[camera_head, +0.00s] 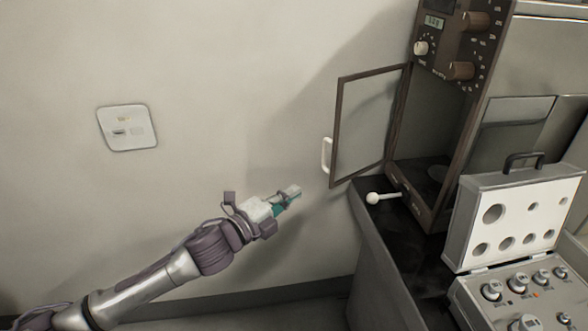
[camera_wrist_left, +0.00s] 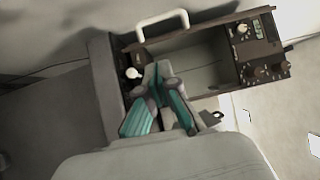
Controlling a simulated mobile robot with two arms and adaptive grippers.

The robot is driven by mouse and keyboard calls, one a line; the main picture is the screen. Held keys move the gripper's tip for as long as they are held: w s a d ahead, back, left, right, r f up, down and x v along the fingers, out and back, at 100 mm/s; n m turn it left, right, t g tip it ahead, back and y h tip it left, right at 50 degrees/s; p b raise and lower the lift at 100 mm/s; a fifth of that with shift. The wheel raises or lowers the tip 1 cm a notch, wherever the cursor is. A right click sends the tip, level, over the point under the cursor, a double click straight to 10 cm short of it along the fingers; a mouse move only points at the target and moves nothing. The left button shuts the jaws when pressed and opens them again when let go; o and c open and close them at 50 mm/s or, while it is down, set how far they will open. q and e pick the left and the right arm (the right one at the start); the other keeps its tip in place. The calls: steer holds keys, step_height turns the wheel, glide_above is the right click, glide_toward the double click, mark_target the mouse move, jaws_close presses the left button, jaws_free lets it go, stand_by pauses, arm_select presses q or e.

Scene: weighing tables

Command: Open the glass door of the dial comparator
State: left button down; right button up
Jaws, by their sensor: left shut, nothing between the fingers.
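The dial comparator (camera_head: 466,68) stands at the right in the head view. Its brown-framed glass door (camera_head: 364,122) is swung out to the left, and the chamber behind it is open. The white door handle (camera_head: 326,156) sits on the door's free edge. In the left wrist view the handle (camera_wrist_left: 163,22) shows at the top, beyond my fingers. My left gripper (camera_head: 292,192) is shut and empty, below and left of the handle and apart from it. It also shows in the left wrist view (camera_wrist_left: 162,72). My right gripper is not in view.
A white-knobbed lever (camera_head: 374,198) sticks out at the comparator's base on the dark table (camera_head: 374,235). An open case (camera_head: 468,215) of weights stands at the right. A wall plate (camera_head: 127,128) is at the left. The space left of the door is clear.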

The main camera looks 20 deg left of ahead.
arm_select(q)
steer(key=p+x, duration=0.1)
steer(key=x, duration=0.9)
steer(key=shift+r, duration=0.1)
steer(key=w, duration=0.1)
steer(key=w+a+p, duration=0.1)
steer(key=w, duration=0.1)
steer(key=shift+w+a, duration=0.25)
steer(key=shift+w, duration=0.1)
